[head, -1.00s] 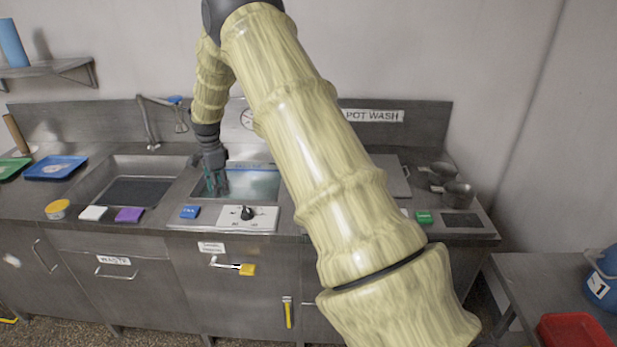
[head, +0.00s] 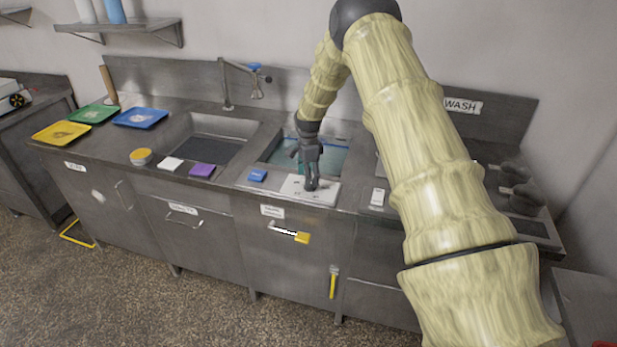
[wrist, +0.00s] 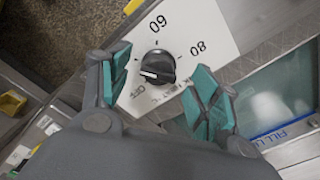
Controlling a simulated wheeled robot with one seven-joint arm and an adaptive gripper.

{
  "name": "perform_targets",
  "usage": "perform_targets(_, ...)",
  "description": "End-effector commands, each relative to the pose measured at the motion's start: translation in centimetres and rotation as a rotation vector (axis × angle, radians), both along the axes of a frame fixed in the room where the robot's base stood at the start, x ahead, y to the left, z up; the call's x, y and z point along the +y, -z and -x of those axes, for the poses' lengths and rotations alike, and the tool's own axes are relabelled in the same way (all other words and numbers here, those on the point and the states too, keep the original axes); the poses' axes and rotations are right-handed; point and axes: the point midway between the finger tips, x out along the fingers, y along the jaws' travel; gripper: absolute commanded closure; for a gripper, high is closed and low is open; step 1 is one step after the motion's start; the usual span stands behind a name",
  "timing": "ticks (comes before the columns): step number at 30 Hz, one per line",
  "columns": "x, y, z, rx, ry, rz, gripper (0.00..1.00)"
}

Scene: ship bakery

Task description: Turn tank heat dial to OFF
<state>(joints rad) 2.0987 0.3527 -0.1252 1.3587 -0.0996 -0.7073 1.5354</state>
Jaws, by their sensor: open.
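The tank heat dial (wrist: 157,66) is a round black knob with a white pointer line, on a white plate (wrist: 190,30) printed with 60, 80 and OFF, upside down in the wrist view. The pointer line lies toward the picture's left, a little above the OFF lettering; I cannot tell its exact setting. My gripper (wrist: 160,72) is open, its teal-padded fingers on either side of the dial, with visible gaps. In the head view, my gripper (head: 311,183) is pointed down over the plate (head: 325,194) and mostly hides the dial.
The water tank (head: 330,157) lies just behind the plate. A blue block (head: 257,175) sits left of it and a white switch plate (head: 378,197) right. The sink (head: 205,150) is farther left.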

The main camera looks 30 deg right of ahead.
Motion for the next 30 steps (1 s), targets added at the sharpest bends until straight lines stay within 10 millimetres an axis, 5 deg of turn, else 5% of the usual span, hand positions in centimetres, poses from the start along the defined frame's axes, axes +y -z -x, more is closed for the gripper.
perform_targets(18,-0.1,2.1,0.1,0.0,0.002,0.0,0.38)
perform_targets(26,-0.2,2.1,0.1,0.001,0.002,0.0,0.83)
perform_targets(30,-0.1,2.1,0.1,0.001,0.0,0.0,0.83)
